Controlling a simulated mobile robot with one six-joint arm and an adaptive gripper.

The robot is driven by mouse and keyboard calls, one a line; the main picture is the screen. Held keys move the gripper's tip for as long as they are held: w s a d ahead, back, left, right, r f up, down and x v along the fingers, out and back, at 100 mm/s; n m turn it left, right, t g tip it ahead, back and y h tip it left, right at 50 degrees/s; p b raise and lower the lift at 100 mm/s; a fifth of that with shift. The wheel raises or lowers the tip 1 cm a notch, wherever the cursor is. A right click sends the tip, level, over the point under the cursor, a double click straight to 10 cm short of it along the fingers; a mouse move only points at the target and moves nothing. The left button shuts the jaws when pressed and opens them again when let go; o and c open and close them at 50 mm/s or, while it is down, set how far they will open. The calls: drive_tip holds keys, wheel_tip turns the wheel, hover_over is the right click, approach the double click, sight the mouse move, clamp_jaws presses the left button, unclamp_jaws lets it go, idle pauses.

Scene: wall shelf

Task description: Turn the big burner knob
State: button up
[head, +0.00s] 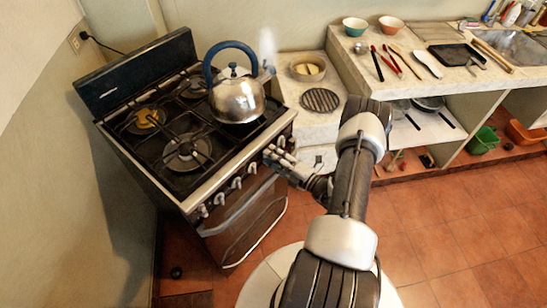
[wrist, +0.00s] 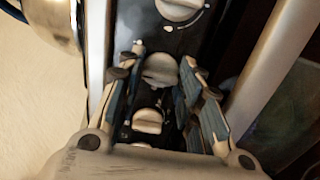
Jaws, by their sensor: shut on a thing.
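The stove (head: 190,145) has a row of pale knobs (head: 236,184) along its front panel. My gripper (head: 277,157) is at the right part of this row, below the kettle. In the wrist view my gripper (wrist: 163,60) has its fingers on both sides of one grey-white knob (wrist: 160,69) and is shut on it. Another knob (wrist: 180,8) lies beyond the fingertips. One more knob (wrist: 148,121) shows between the fingers, nearer the palm. I cannot tell from any marking which knob is the big burner's. The held knob is hidden by the fingers in the head view.
A steel kettle (head: 237,100) with a blue handle stands on the right side of the hob, with steam at its spout. A stone counter (head: 345,72) with bowls and utensils is at the right. The tiled floor (head: 430,220) is open at right.

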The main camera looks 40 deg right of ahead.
idle(0.3)
drive_tip(key=o, duration=1.1)
drive_tip(key=shift+c, duration=0.2)
drive_tip(key=shift+s, duration=0.1)
drive_tip(key=s+d, duration=0.2)
drive_tip(key=s, duration=0.9)
drive_tip(key=shift+s, duration=0.35)
drive_tip(key=shift+a, duration=0.1)
